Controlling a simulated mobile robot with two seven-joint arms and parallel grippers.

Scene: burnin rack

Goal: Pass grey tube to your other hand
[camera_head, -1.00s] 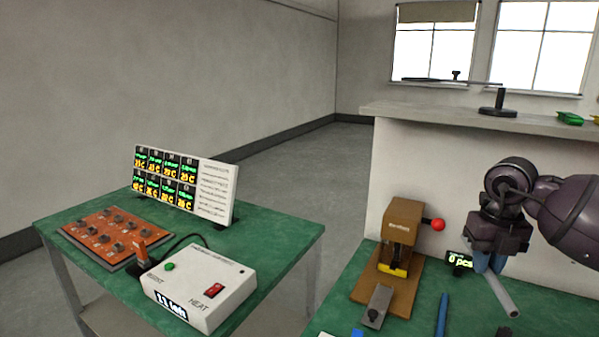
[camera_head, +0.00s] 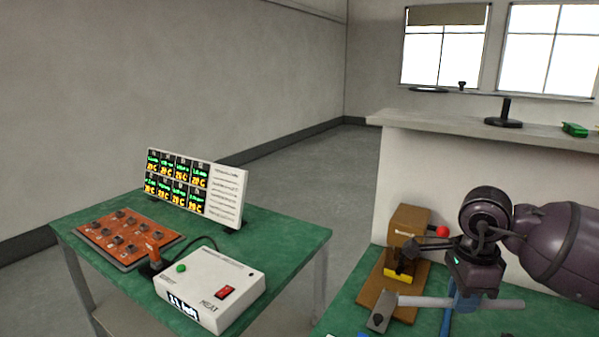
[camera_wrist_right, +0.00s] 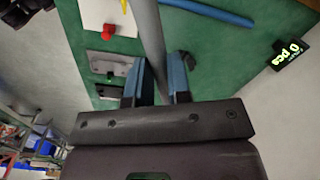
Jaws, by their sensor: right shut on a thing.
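The grey tube (camera_head: 425,301) is held in my right gripper (camera_head: 463,300) in the head view. It lies nearly level across the picture, with an end sticking out on each side of the blue fingers. The gripper is above the green table at the right. In the right wrist view the tube (camera_wrist_right: 150,35) runs up from between the two blue fingers of my right gripper (camera_wrist_right: 160,80), which are shut on it. My left gripper does not show in either view.
A wooden press (camera_head: 408,225) with a red ball knob stands just behind the tube's left end. A blue tube (camera_wrist_right: 210,12) lies on the table. At left, a green table holds a white heat box (camera_head: 211,283), an orange socket board (camera_head: 127,238) and a display panel (camera_head: 197,187).

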